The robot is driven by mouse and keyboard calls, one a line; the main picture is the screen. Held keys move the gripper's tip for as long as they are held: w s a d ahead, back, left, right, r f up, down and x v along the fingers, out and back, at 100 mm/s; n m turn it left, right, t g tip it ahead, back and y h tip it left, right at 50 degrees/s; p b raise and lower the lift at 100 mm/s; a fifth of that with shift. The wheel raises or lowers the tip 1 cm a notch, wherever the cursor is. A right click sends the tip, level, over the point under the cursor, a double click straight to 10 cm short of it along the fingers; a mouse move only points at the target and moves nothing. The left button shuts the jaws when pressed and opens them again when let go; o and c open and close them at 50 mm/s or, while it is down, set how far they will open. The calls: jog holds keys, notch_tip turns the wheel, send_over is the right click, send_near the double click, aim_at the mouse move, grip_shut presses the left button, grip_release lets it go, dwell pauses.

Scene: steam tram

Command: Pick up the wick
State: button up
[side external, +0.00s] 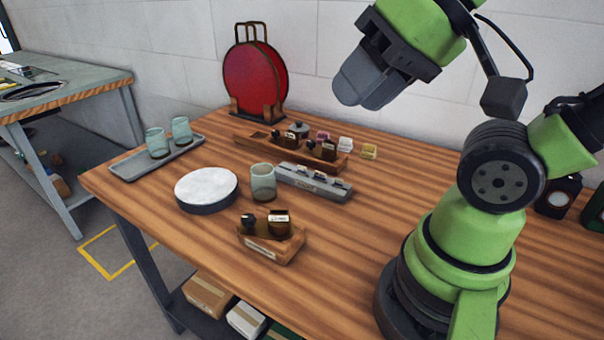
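My gripper (362,88) hangs high over the back of the wooden table (400,170), above and apart from everything on it. Its grey fingers overlap in this view, so I cannot tell whether they are open or shut. I cannot make out a wick for certain. Small parts stand in a long wooden rack (262,143), in a grey slotted holder (325,188) and in a small wooden box (270,250) near the front.
A round white-topped disc (206,187) and a glass cup (263,182) stand at mid-table. Two more cups (181,130) stand on a grey tray (135,165) at the left. A red round panel (252,82) stands upright at the back.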

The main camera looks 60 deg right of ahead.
jog(key=w+d+g+h, duration=0.15)
jog(key=w+d, duration=0.25)
jog(key=w, duration=0.4)
jog(key=n+g, duration=0.4)
jog(key=g, duration=0.2)
send_over(302, 173)
notch_tip(302, 173, down, 19)
jog(key=shift+h, duration=0.25)
jog(key=f, duration=0.4)
jog(key=shift+s+a, duration=0.1)
jog(key=shift+s, duration=0.3)
jog(key=shift+w+d+f, duration=0.1)
jog(key=shift+f, duration=1.3)
jog(key=shift+d+f, duration=0.1)
jog(key=shift+f, duration=1.3)
grip_shut()
